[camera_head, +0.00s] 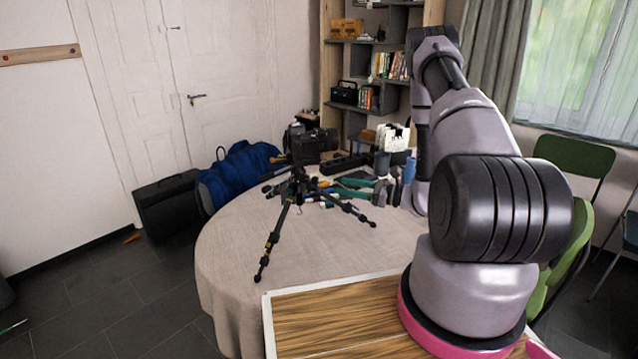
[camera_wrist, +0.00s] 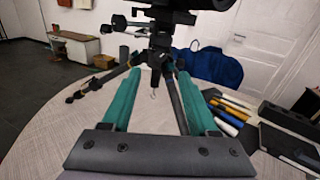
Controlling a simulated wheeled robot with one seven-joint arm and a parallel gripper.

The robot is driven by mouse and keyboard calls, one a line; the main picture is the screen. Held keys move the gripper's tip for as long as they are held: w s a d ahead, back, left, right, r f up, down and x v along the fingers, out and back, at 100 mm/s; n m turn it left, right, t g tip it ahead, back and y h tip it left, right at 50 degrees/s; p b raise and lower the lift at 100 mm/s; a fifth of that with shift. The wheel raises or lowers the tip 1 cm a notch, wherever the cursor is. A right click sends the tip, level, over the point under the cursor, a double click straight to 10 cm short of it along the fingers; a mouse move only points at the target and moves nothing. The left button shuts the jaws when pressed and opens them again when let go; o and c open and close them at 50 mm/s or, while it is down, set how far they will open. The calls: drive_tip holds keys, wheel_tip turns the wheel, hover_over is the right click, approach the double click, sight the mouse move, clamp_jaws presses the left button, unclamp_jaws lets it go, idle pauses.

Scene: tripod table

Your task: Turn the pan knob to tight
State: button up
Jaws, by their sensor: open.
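A small black tripod (camera_head: 297,187) stands on the round table with its legs spread and a camera (camera_head: 318,144) on top. In the wrist view, the tripod head (camera_wrist: 160,45) is straight ahead, with dark knobs (camera_wrist: 119,22) sticking out to its left. Another dark knob (camera_wrist: 125,53) shows lower on that side. I cannot tell for certain which one is the pan knob, nor how tight it is. My gripper (camera_wrist: 158,74) is open, its two green fingers apart and pointing at the tripod below its head. In the head view, my gripper (camera_head: 340,188) is right of the tripod.
The round table (camera_head: 232,240) has a cloth. Several pens or tools (camera_wrist: 230,112) and a dark flat item (camera_wrist: 290,145) lie right of my fingers. A blue bag (camera_head: 238,172) and black case (camera_head: 167,205) are behind the table. The table's front left is clear.

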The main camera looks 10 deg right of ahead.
sight(313, 180)
drive_tip(key=x, duration=0.8)
drive_tip(key=shift+a, duration=0.15)
drive_tip(key=shift+w, duration=0.15)
clamp_jaws()
